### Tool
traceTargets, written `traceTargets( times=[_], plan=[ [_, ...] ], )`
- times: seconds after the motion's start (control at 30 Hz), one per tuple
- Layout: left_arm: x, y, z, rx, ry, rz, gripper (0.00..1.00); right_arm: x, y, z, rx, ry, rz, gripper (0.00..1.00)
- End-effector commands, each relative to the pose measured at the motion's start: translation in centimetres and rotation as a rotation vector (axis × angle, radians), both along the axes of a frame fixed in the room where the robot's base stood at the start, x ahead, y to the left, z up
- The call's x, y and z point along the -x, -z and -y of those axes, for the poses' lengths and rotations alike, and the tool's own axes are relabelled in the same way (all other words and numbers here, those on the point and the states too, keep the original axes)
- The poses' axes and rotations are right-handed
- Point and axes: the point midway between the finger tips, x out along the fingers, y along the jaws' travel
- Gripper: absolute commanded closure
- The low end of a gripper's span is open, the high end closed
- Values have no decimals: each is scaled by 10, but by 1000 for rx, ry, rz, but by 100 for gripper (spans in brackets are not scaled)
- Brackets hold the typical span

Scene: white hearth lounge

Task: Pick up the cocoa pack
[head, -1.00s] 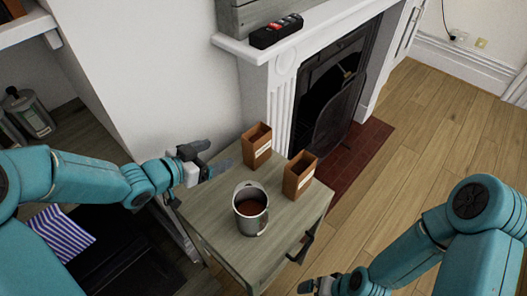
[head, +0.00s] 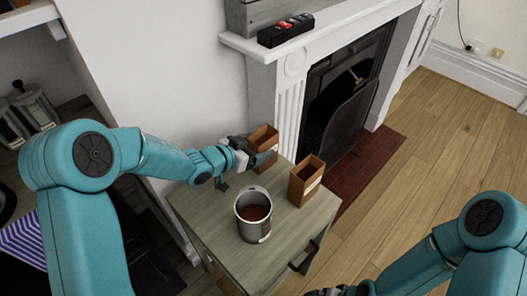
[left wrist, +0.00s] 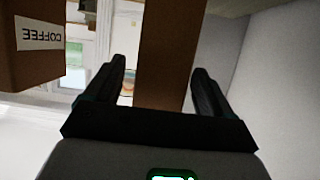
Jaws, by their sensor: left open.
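Two brown open-topped packs stand on the small wooden cabinet. The far pack (head: 265,139), whose label I cannot read, is likely the cocoa pack. The nearer right pack (head: 304,186) is labelled COFFEE, upside down in the left wrist view (left wrist: 38,38). My left gripper (head: 258,156) is at the far pack's left side and front. In the left wrist view its open fingers (left wrist: 160,88) lie on either side of this brown pack (left wrist: 164,45); contact is not clear. The gripper hides part of the pack. My right gripper (head: 328,291) is barely visible at the bottom edge.
A metal container (head: 254,222) with brown contents stands on the cabinet top (head: 212,212), in front of the packs. A white fireplace (head: 282,105) stands behind, with a black object (head: 286,30) on its mantel. Wooden floor (head: 430,150) is clear at right.

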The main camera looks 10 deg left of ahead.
Motion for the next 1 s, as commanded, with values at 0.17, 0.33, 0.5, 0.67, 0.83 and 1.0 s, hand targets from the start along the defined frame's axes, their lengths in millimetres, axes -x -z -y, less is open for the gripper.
traceTargets(
  times=[0.17, 0.33, 0.5, 0.67, 0.83, 1.0],
  plan=[
    [-22, 9, 14, 0, 1, -1, 17, 0, -1, 0, 0, 0, 0, 0],
    [-26, 11, 17, 0, 0, 0, 17, 0, -1, 0, 0, 0, 0, 0],
    [-26, 11, 16, 0, 0, 0, 33, 0, -1, 0, 0, 0, 0, 0],
    [-26, 11, 16, 0, 0, 0, 82, 0, -1, 0, 0, 0, 0, 0],
    [-26, 10, 16, 0, 0, 0, 82, 0, -1, 0, 0, 0, 0, 0],
    [-26, -2, 16, 0, -1, 2, 82, 0, -4, 0, 0, 0, 0, 0]
  ],
)
